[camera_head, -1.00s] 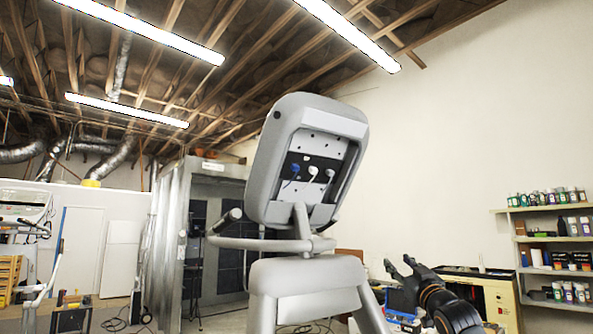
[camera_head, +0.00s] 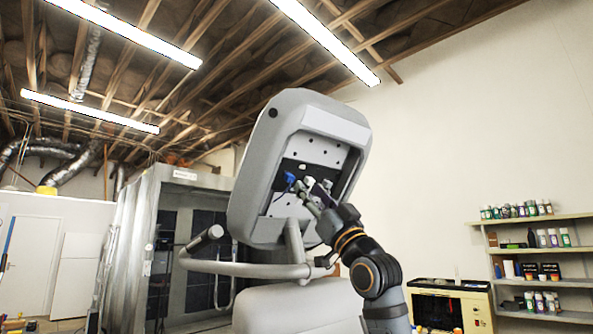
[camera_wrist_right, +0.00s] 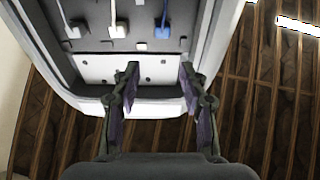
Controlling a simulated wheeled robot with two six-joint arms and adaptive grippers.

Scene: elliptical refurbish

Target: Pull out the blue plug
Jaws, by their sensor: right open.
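The blue plug (camera_head: 288,181) sits in the recessed back panel of the grey console (camera_head: 250,190), at the left of the socket row in the head view. In the right wrist view the blue plug (camera_wrist_right: 162,30) is upright with its cable running up, beyond the fingertips and roughly in line with the gap between them. My right gripper (camera_head: 312,190) is in front of the panel, just right of the blue plug in the head view. In the wrist view the right gripper (camera_wrist_right: 159,72) is open and empty. My left gripper is not in view.
Two white plugs (camera_wrist_right: 117,28) (camera_wrist_right: 73,29) sit beside the blue one; the gripper partly hides them in the head view. A grey handlebar (camera_head: 250,268) curves below the console. Shelves (camera_head: 540,245) with bottles stand at the far right. The panel's raised rim surrounds the sockets.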

